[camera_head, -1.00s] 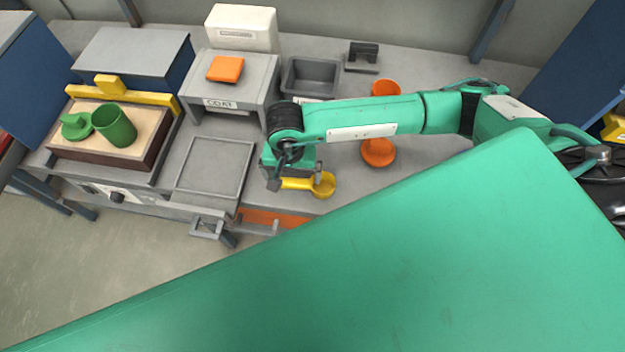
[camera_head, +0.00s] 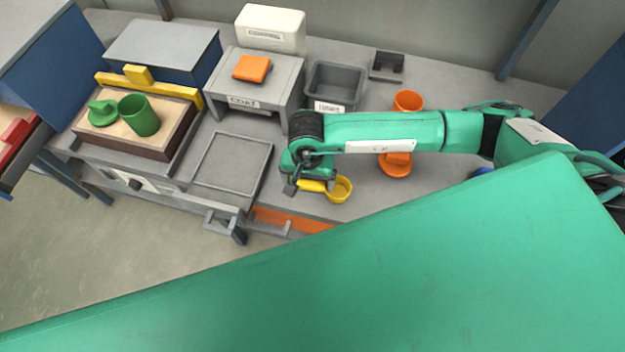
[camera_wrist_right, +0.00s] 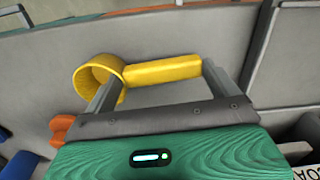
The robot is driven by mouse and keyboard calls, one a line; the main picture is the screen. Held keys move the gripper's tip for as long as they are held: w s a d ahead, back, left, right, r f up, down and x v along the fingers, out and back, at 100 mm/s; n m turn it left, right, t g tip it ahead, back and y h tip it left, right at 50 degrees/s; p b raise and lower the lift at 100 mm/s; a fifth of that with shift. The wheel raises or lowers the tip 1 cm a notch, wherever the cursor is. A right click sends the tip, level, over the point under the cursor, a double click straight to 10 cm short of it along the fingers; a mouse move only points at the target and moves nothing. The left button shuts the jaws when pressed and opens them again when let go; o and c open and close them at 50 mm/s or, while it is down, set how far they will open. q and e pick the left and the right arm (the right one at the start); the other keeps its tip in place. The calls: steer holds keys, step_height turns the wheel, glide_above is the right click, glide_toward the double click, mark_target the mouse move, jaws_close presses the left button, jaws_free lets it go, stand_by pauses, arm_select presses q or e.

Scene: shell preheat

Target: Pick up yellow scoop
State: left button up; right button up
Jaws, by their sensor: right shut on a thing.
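The yellow scoop (camera_head: 340,190) is at the front of the grey bench, with its round cup to the right and its handle to the left. My right gripper (camera_head: 312,188) is over the handle and shut on it. In the right wrist view, the scoop (camera_wrist_right: 165,71) has its handle between the two fingers of my right gripper (camera_wrist_right: 160,85), with the cup beyond the left finger. I cannot tell whether the scoop touches the bench. My left gripper is not in view.
An orange cup (camera_head: 408,100) and an orange bowl-like piece (camera_head: 396,168) stand near my right arm. A grey stand marked COAT (camera_head: 285,75), a grey bin (camera_head: 335,82) and an empty grey tray (camera_head: 232,163) are nearby. A green cup (camera_head: 140,116) stands at left.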

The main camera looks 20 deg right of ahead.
mark_target(308, 182)
step_height(308, 182, up, 7)
steer(key=shift+w+f+b, duration=0.1)
steer(key=shift+f+b, duration=0.1)
steer(key=shift+b, duration=0.5)
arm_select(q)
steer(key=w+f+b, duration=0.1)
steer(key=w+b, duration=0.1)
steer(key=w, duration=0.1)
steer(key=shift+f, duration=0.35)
arm_select(e)
step_height(308, 182, up, 13)
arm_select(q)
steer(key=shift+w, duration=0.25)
arm_select(e)
steer(key=shift+f, duration=0.15)
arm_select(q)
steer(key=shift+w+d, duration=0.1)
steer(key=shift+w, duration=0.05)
